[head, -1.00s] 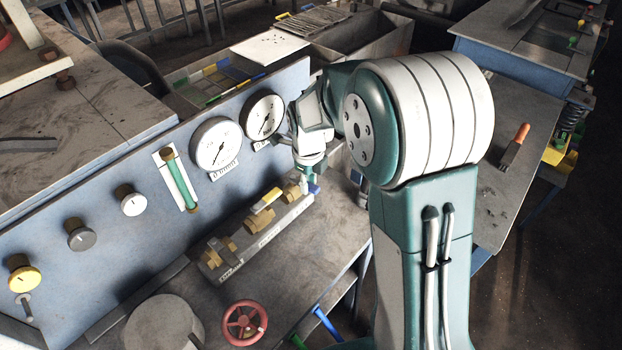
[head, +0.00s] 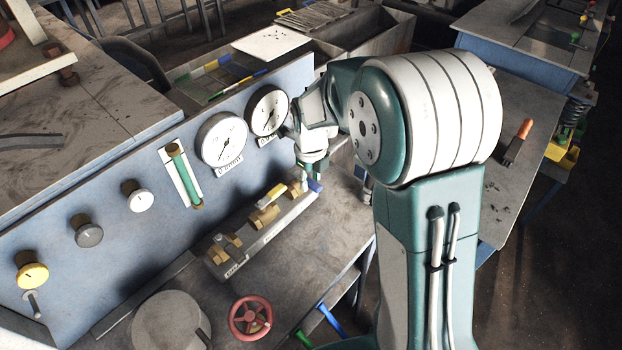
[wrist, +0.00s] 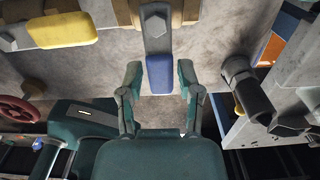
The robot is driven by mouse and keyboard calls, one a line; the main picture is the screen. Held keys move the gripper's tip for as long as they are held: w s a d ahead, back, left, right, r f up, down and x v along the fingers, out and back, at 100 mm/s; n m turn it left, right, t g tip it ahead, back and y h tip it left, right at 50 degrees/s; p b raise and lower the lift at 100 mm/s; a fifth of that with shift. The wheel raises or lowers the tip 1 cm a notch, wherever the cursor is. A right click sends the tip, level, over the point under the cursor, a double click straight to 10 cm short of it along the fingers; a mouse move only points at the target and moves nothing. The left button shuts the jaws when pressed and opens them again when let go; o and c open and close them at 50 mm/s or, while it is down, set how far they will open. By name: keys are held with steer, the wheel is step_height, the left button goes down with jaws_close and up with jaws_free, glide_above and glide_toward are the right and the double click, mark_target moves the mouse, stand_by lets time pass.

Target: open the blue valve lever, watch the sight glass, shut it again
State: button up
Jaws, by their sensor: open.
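The blue valve lever (wrist: 159,74) lies between the two fingers of my gripper (wrist: 160,80) in the wrist view, with a gap on each side. My gripper is open around the lever's blue end. In the head view a bit of the blue lever (head: 315,186) shows just below my gripper (head: 312,175), at the right end of the valve rail. The sight glass (head: 184,176) is a green vertical tube on the blue panel, left of the two gauges.
A yellow lever (head: 266,201) sits beside the blue one on the rail, also in the wrist view (wrist: 62,29). Two white gauges (head: 222,140) and several knobs line the panel. A red handwheel (head: 251,320) stands at the front. A dark cylindrical part (wrist: 247,85) is close on the right.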

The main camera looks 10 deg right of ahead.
mark_target(309, 182)
steer(key=shift+r, duration=0.1)
stand_by(0.3)
step_height(309, 182, up, 12)
stand_by(0.4)
steer(key=shift+a, duration=0.1)
steer(key=s+d+r+n+t, duration=0.2)
steer(key=s+n, duration=0.9)
steer(key=n, duration=0.3)
steer(key=s+d+r+n+t, duration=0.3)
steer(key=s+n, duration=0.9)
steer(key=n, duration=0.2)
steer(key=shift+r+n+t, duration=0.25)
steer(key=shift+n+t, duration=0.05)
